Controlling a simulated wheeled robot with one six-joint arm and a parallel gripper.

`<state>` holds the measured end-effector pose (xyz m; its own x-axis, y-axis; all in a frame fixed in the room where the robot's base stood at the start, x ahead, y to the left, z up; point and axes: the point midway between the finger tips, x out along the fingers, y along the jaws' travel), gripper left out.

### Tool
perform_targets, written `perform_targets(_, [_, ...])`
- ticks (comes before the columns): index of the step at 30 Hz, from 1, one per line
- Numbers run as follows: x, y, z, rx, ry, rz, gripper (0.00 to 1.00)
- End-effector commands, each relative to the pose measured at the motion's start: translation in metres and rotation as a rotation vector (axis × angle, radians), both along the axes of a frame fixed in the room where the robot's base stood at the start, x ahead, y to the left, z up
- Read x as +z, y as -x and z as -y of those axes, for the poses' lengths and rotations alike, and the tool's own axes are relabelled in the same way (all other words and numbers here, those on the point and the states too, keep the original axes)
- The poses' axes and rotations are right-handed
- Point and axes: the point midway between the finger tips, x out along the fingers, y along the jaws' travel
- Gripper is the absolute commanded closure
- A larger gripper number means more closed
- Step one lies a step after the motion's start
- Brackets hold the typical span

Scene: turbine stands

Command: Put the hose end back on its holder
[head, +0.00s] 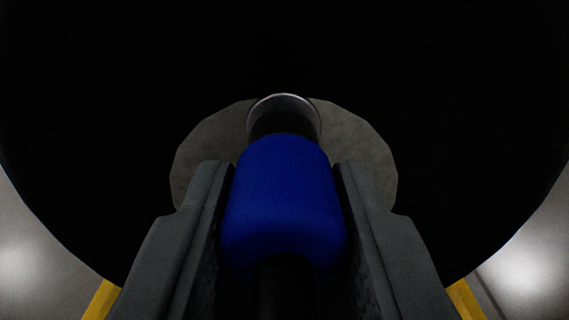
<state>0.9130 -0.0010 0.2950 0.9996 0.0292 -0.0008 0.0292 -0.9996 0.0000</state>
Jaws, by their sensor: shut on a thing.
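The hose end (283,200) is a blue sleeve with a dark hose behind it and a dark nozzle with a metallic rim (284,98) in front. My gripper (286,175) is shut on the blue sleeve, with one grey finger on each side of it. The nozzle points away from me, toward a rough grey-brown rounded patch (360,155) in the middle of a large black round shape (440,90). I cannot tell whether the nozzle touches the patch. No holder can be clearly made out in this view.
The black round shape fills most of the view. Pale grey surfaces with bright glare show at the lower left (35,265) and lower right (530,265). Yellow bars (101,299) stand at the bottom on both sides of my gripper.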

Motion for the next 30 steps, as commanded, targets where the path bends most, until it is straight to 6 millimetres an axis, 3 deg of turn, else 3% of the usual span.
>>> perform_targets(16, [0.0, 0.007, 0.0, 0.0, 0.0, 0.001, 1.0])
perform_targets(30, [0.0, 0.029, 0.001, 0.0, 0.0, 0.0, 1.0])
